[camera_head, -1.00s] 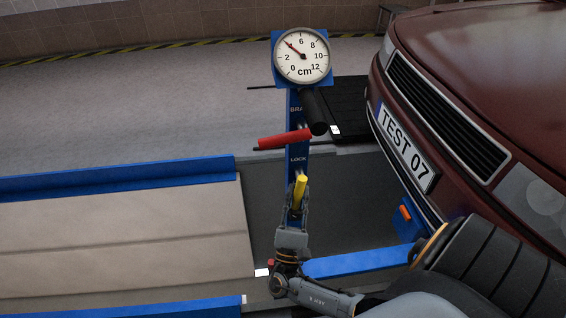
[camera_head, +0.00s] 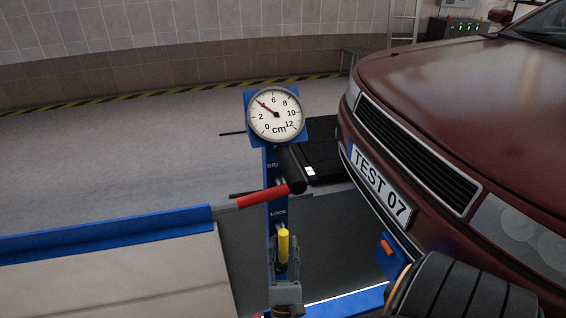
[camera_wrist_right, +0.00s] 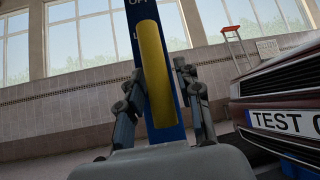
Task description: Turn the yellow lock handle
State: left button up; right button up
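The yellow lock handle (camera_head: 283,246) stands roughly upright on the blue column (camera_head: 270,215), below the "LOCK" label. My right gripper (camera_head: 282,268) is at the handle's lower part, coming from below. In the right wrist view the handle (camera_wrist_right: 157,75) rises between the two dark fingers of my right gripper (camera_wrist_right: 160,92). The fingers are spread, one on each side. A gap shows on the right side; on the left I cannot tell whether the finger touches the handle. My left gripper is not in view.
A red-gripped lever (camera_head: 262,197) sticks out left above the handle. A round cm gauge (camera_head: 276,115) tops the column. The dark red car (camera_head: 440,110) stands close on the right. A blue-edged ramp (camera_head: 105,232) lies to the left.

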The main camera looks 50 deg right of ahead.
aim_at(284, 232)
dwell(0.3)
notch_tip(284, 232, up, 10)
jog(key=shift+f, duration=0.1)
dwell(0.5)
jog(key=shift+s+a, duration=0.1)
dwell(0.5)
